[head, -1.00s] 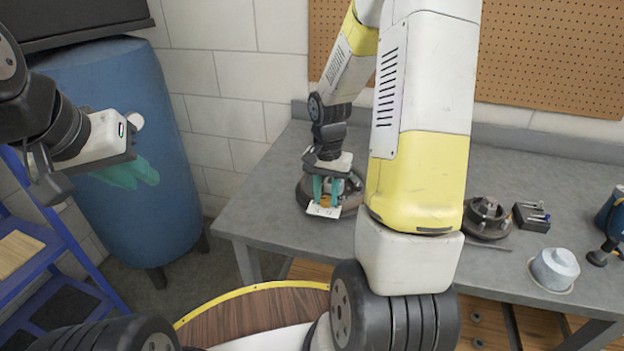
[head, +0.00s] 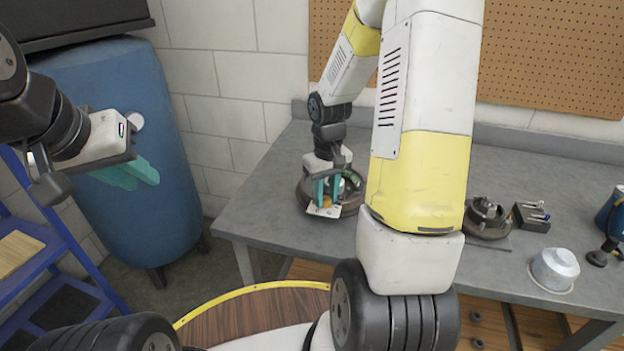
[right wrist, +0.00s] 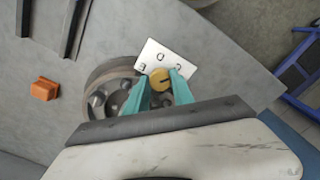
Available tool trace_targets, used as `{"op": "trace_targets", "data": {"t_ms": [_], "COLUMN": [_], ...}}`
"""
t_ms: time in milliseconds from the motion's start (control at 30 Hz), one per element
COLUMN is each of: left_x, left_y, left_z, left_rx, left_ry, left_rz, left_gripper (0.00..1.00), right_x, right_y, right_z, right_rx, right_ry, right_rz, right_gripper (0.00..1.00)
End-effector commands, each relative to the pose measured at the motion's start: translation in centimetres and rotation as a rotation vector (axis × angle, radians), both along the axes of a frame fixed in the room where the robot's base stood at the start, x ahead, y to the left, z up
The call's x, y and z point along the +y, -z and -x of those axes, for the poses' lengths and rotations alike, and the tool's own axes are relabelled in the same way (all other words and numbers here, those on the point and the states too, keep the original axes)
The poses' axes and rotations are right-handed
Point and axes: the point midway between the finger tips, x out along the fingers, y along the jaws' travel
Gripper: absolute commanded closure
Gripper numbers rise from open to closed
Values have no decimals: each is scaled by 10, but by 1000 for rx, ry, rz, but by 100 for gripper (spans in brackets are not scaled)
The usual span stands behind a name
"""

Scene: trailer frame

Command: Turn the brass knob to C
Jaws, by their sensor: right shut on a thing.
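The brass knob (right wrist: 160,79) sits on a white plate (right wrist: 168,56) with small dark letters along it, too small to read surely. A dark line shows on the knob's face. In the right wrist view my right gripper (right wrist: 160,84) has its teal fingers on either side of the knob, shut on it. In the head view the right gripper (head: 327,193) is over the bench's left part, with the plate (head: 323,211) below its fingertips and the knob (head: 326,203) partly hidden. My left gripper (head: 134,174) hangs before the blue tank, away from the knob; its fingers overlap in view.
A round dark metal part (right wrist: 98,88) lies beside the plate on the grey bench (head: 262,213). An orange block (right wrist: 44,89) is further off. Another hub (head: 487,217), a small dark box (head: 531,216) and a silver pot (head: 554,269) stand to the right. A blue tank (head: 115,100) is at left.

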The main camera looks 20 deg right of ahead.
Motion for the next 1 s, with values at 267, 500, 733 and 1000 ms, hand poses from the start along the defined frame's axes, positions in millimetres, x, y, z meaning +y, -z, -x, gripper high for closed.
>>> {"op": "trace_targets", "data": {"t_ms": [267, 500, 733, 1000], "left_x": [0, 0, 0, 0], "left_y": [0, 0, 0, 0], "left_z": [0, 0, 0, 0], "left_rx": [0, 0, 0, 0], "left_ry": [0, 0, 0, 0], "left_rz": [0, 0, 0, 0], "left_gripper": [77, 77, 77, 77], "right_x": [0, 0, 0, 0], "right_y": [-1, -1, -1, -1], "right_z": [-1, -1, -1, -1], "right_rx": [-2, -2, -3, -2], "right_ry": [-102, -128, -129, -128], "right_rz": [0, 0, 1, 0], "right_gripper": [100, 100, 100, 49]}}
